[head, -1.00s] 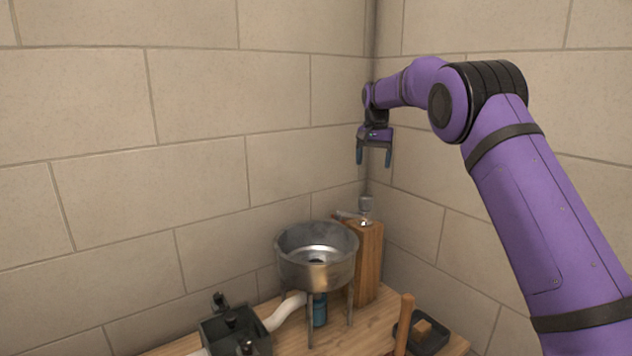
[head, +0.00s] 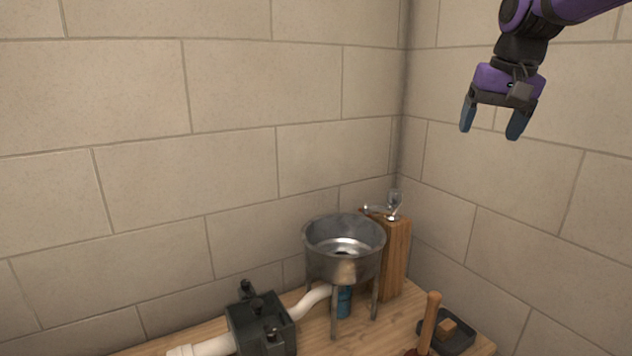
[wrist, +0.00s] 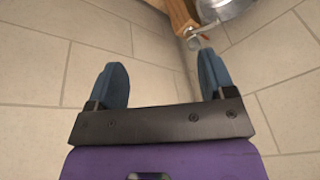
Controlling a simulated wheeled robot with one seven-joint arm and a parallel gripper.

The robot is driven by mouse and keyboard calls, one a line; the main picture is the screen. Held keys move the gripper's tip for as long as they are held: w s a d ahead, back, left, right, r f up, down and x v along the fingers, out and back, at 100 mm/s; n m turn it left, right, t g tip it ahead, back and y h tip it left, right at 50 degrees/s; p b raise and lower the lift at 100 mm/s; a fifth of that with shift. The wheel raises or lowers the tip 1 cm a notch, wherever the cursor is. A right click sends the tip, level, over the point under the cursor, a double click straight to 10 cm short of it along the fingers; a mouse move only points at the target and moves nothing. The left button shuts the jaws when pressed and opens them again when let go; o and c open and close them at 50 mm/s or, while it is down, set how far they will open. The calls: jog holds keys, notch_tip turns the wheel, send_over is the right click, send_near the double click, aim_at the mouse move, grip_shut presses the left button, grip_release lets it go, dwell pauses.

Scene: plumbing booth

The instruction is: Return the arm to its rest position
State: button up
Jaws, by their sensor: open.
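My gripper (head: 491,121) hangs at the upper right of the head view, fingers pointing down, in front of the right wall. Its two blue fingers are apart with nothing between them. The wrist view also shows the open gripper (wrist: 165,82), with both fingers clear of everything. My purple arm (head: 590,8) runs out of the picture at the top right. The gripper is well above and to the right of the metal basin (head: 345,262).
The basin stands on legs on a wooden bench (head: 385,333). Behind it is a wooden post (head: 397,262) with a tap (head: 392,208) on top. A black box (head: 262,328) with a white pipe (head: 212,346), a wooden handle (head: 429,320) and a dark tray (head: 468,340) are also there.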

jog(key=s+f+n+t, duration=0.1)
jog(key=s+f, duration=0.4)
jog(key=s, duration=0.7)
jog(key=s+f+n+t, duration=0.1)
jog(key=s+f, duration=0.4)
jog(key=s, duration=0.7)
jog(key=shift+s+d+n+h, duration=0.15)
jog(key=shift+d+n+h, duration=0.05)
jog(key=shift+n+h, duration=0.1)
